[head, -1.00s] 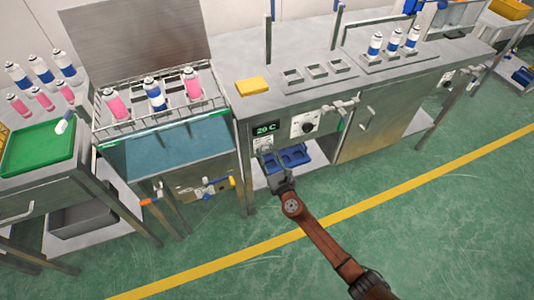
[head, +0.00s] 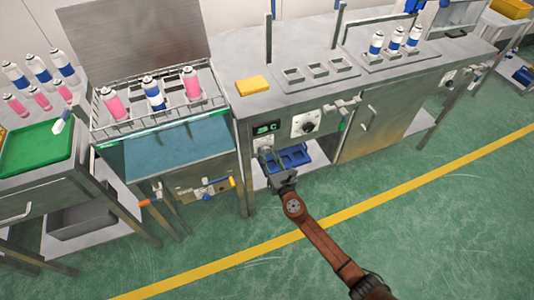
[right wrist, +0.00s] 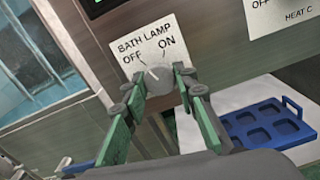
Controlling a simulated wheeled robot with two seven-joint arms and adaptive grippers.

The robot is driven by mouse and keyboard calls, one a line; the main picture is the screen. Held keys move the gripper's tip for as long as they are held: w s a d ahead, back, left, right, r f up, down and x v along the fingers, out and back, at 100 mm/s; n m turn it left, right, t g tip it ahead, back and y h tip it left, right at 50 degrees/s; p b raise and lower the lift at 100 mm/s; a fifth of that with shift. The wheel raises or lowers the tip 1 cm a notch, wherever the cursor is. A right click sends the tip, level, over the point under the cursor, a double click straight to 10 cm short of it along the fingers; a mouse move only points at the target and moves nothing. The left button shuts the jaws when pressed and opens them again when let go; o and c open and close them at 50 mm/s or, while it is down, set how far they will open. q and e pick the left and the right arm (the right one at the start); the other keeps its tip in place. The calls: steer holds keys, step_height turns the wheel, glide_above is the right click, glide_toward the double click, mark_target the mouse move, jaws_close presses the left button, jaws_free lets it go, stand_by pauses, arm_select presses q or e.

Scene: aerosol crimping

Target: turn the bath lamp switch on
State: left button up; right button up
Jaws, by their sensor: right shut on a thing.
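The bath lamp switch is a round grey knob (right wrist: 160,78) on a white plate (right wrist: 147,47) marked BATH LAMP, OFF and ON. The pale line on the knob slants up and left, towards OFF. In the right wrist view my right gripper (right wrist: 160,84) has its green fingers closed on the two sides of the knob. In the head view my right gripper (head: 268,160) reaches the front panel just below the green display (head: 266,128), and it hides most of the switch there. My left gripper is in neither view.
A second dial (head: 308,125) sits to the right on the panel. A blue tray (head: 290,156) lies on the shelf below. The water bath (head: 170,158) with a rack of cans stands to the left. A yellow block (head: 252,86) lies on the bench top. The green floor in front is open.

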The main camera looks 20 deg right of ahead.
steer(key=m+b, duration=0.1)
steer(key=m, duration=0.4)
steer(key=shift+f+m+b, duration=0.15)
steer(key=shift+m+b, duration=0.15)
steer(key=shift+b, duration=0.05)
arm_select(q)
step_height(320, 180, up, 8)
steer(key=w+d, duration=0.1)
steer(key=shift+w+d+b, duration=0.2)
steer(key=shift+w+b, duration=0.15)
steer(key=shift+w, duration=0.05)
arm_select(e)
steer(key=shift+m, duration=1.9)
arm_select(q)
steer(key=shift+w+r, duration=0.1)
arm_select(e)
steer(key=o, duration=1.1)
steer(key=shift+o, duration=0.3)
steer(key=s, duration=1.2)
steer(key=shift+d, duration=0.2)
